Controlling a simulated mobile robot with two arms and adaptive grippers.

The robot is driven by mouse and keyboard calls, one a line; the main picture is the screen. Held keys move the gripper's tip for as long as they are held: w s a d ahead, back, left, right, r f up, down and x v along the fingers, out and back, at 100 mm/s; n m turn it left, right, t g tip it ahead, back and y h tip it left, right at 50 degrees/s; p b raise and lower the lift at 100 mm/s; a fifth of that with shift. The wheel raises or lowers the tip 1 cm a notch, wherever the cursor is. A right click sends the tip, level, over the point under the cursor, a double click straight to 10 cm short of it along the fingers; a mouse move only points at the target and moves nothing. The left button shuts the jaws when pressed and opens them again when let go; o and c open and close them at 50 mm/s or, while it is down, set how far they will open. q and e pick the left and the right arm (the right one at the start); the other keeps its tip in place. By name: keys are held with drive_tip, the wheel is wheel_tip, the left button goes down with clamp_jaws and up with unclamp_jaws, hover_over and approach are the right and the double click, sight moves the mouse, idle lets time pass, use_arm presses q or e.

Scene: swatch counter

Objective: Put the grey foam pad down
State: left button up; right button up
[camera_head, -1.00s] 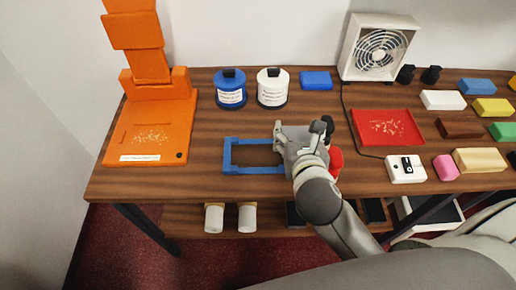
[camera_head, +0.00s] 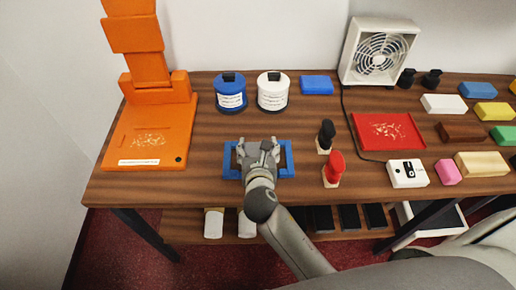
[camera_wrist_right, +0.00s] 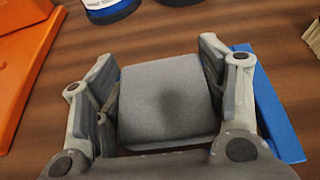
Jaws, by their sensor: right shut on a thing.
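My right gripper (camera_head: 259,150) is over the blue frame (camera_head: 288,160) on the wooden counter. In the right wrist view its two fingers (camera_wrist_right: 160,95) are on either side of the grey foam pad (camera_wrist_right: 165,100), and it is shut on the pad. The blue frame shows at both sides of the gripper in the head view, and its right bar (camera_wrist_right: 268,110) shows in the wrist view. In the head view the pad is hidden by the gripper. I cannot tell whether the pad touches the counter. My left gripper is not in view.
A blue jar (camera_head: 230,95) and a white jar (camera_head: 272,93) stand behind the frame. A black-handled stamp (camera_head: 326,136) and a red-handled one (camera_head: 334,167) stand to its right. An orange stand (camera_head: 150,145) is at left, a red tray (camera_head: 388,130) at right.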

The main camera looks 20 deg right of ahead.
drive_tip(key=shift+f, duration=0.15)
drive_tip(key=o, duration=0.8)
drive_tip(key=v, duration=1.2)
drive_tip(key=shift+s, duration=0.1)
